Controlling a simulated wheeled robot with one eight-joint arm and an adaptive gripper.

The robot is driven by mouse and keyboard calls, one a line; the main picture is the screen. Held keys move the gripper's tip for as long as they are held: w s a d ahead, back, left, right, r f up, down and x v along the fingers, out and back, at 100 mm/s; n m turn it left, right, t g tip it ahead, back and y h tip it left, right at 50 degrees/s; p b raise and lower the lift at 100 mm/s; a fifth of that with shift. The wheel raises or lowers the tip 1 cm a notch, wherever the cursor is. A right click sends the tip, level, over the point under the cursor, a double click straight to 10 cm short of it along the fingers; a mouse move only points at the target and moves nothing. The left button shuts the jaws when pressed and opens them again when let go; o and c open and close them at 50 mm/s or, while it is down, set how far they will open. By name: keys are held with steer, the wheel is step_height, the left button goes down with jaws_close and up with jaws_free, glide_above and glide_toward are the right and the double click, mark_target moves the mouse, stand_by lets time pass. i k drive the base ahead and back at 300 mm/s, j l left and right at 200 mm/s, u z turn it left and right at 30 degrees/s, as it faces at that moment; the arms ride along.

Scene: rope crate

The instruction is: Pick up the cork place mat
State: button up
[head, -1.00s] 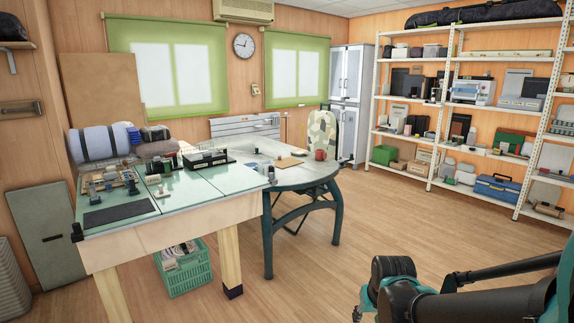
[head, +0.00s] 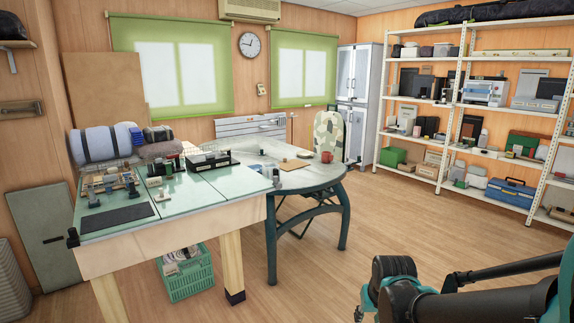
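A flat tan piece that looks like the cork place mat (head: 291,164) lies on the round grey-topped table (head: 318,178), in the middle of the head view. It is small at this distance and its surface detail cannot be made out. A red mug (head: 327,157) stands to its right. My arm shows at the lower right, well apart from the table and the mat. I cannot see any gripper fingers in this view.
A workbench (head: 161,249) with a green top, tools and a dark mat (head: 117,218) adjoins the round table on the left. A green crate (head: 187,276) sits beneath it. A patterned chair (head: 329,133) stands behind the table. Shelves (head: 442,148) line the right. Floor between is clear.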

mark_target(293, 164)
steer(key=i+l+u, duration=0.1)
steer(key=i, duration=0.35)
steer(key=i+l+u, duration=0.1)
steer(key=i, duration=0.4)
steer(key=i+l, duration=0.2)
steer(key=i, duration=0.25)
steer(key=i+l+u, duration=0.15)
steer(key=i, duration=0.3)
steer(key=i+l+u, duration=0.1)
steer(key=i, duration=0.4)
steer(key=l, duration=0.1)
